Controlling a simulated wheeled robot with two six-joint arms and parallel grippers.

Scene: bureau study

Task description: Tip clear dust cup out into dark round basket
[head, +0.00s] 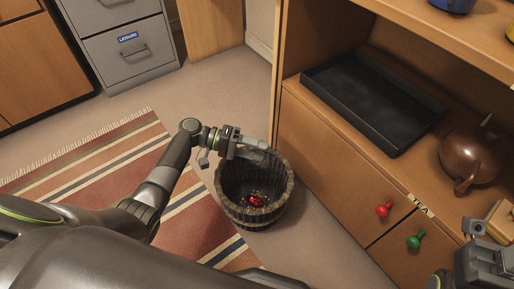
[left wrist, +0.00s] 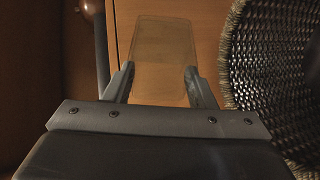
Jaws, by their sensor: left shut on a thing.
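The clear dust cup (left wrist: 162,62) is a see-through container between the fingers of my left gripper (left wrist: 160,85) in the left wrist view. In the head view my left gripper (head: 236,147) is shut on the cup (head: 257,156), which lies tilted on its side over the far rim of the basket. The dark round basket (head: 254,215) stands on the floor and also shows at the right of the left wrist view (left wrist: 275,60). Small crumbs and a red thing (head: 256,201) lie inside it. My right gripper (head: 480,228) shows partly at the right edge; its fingertips are unclear.
A wooden cabinet (head: 330,165) stands close right of the basket, with a black tray (head: 373,95) and brown teapot (head: 472,158) on its shelf. Red (head: 384,209) and green knobs (head: 415,240) stick out. A striped rug (head: 110,170) lies left; a grey filing cabinet (head: 125,50) stands behind.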

